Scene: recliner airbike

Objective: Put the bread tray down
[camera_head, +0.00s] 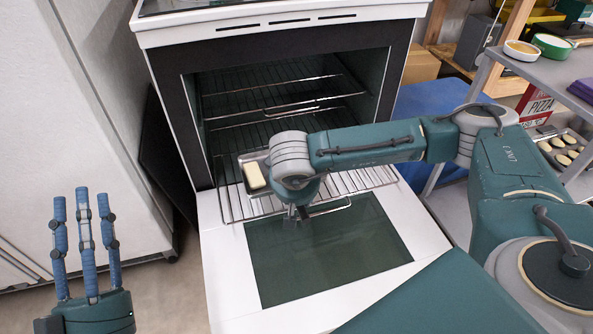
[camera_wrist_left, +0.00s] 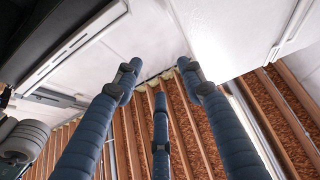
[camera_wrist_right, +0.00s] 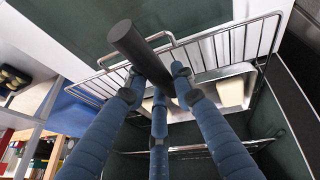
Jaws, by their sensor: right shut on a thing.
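The bread tray (camera_head: 244,160) is a small metal tray at the left of the pulled-out oven rack (camera_head: 355,183). A pale loaf (camera_head: 254,176) shows in it; my right arm hides the rest. In the right wrist view the tray (camera_wrist_right: 205,78) holds pale bread (camera_wrist_right: 230,93). A dark round handle (camera_wrist_right: 128,38) runs between the fingers of my right gripper (camera_wrist_right: 158,85), which is shut on it. I cannot tell whether the tray touches the rack. My left gripper (camera_head: 84,215) is open and empty, its fingers pointing up, left of the oven.
The oven door (camera_head: 325,250) is folded down below the rack. Another rack (camera_head: 285,90) sits inside the oven. A grey shelf (camera_head: 555,68) with bowls stands at the right, a blue box (camera_head: 415,105) beside it. A white cabinet (camera_head: 75,130) stands at the left.

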